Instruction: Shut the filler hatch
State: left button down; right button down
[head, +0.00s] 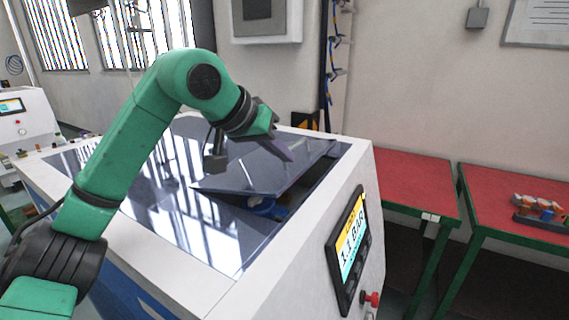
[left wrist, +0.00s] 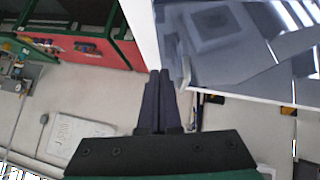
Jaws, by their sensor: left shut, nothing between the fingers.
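The filler hatch (head: 300,172) is a dark glossy panel in the top of the white generator (head: 300,235). It is partly raised and tilted, with a dark gap along its near and right edges. A blue part (head: 264,206) shows in the opening under it. My left gripper (head: 289,157) is over the hatch, its dark fingers together and empty, pointing down to the right. I cannot tell in the head view whether they touch the panel. In the left wrist view the shut fingers (left wrist: 159,74) are beside a small grey tab (left wrist: 183,73) at the white edge. My right gripper is not in view.
A display panel (head: 350,250) and a red knob (head: 371,299) are on the generator's side. Red-topped tables (head: 415,185) stand to the right, one with small orange and blue items (head: 540,208). A wall with a grey box (head: 265,20) is behind.

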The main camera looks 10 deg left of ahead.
aim_at(287, 184)
pick_arm(q)
jog(key=shift+s+d+f, duration=0.1)
jog(key=shift+s+f, duration=0.1)
jog(key=shift+f, duration=0.6)
jog(key=shift+s+f, duration=0.2)
jog(key=shift+f, duration=0.35)
jog(key=shift+w, duration=0.1)
jog(key=f, duration=0.1)
jog(key=f+b, duration=0.1)
jog(key=d+f+b, duration=0.1)
jog(key=shift+s+f, duration=0.25)
jog(key=shift+f, duration=0.1)
jog(key=shift+w+r, duration=0.1)
